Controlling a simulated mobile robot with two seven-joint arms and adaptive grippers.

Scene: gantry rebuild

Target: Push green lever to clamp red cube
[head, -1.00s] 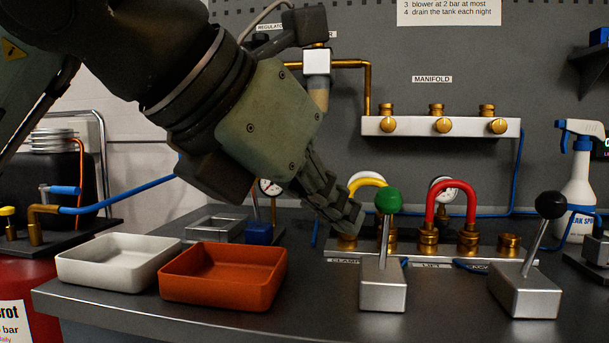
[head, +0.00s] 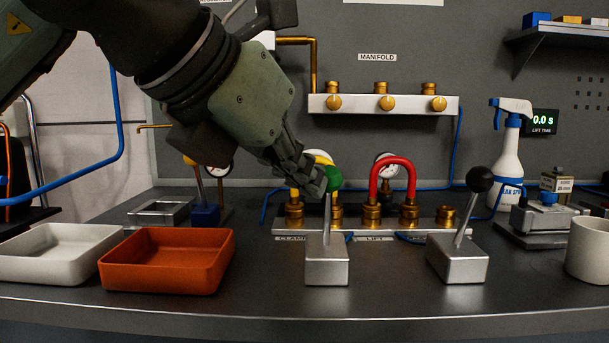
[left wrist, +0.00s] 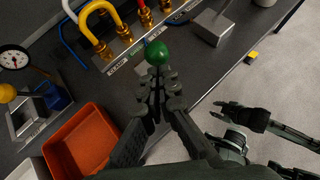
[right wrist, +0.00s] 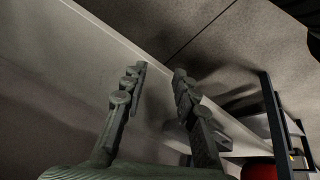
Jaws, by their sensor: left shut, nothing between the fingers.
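The green lever has a green ball (head: 334,178) on a thin rod above a silver block (head: 327,265). The rod stands nearly upright. My left gripper (head: 314,186) is shut and empty, with its fingertips at the left side of the ball in the head view. In the left wrist view the green ball (left wrist: 157,52) lies just beyond the fingertips (left wrist: 165,76); I cannot tell whether they touch it. My right gripper (right wrist: 159,68) is open and empty, away from the bench top. I see no red cube in any view.
A black-knobbed lever (head: 480,179) stands to the right. Behind the green lever is a brass-fitted rail with a red hose loop (head: 391,163). An orange tray (head: 165,285) and white tray (head: 30,278) are at left. The bench front is clear.

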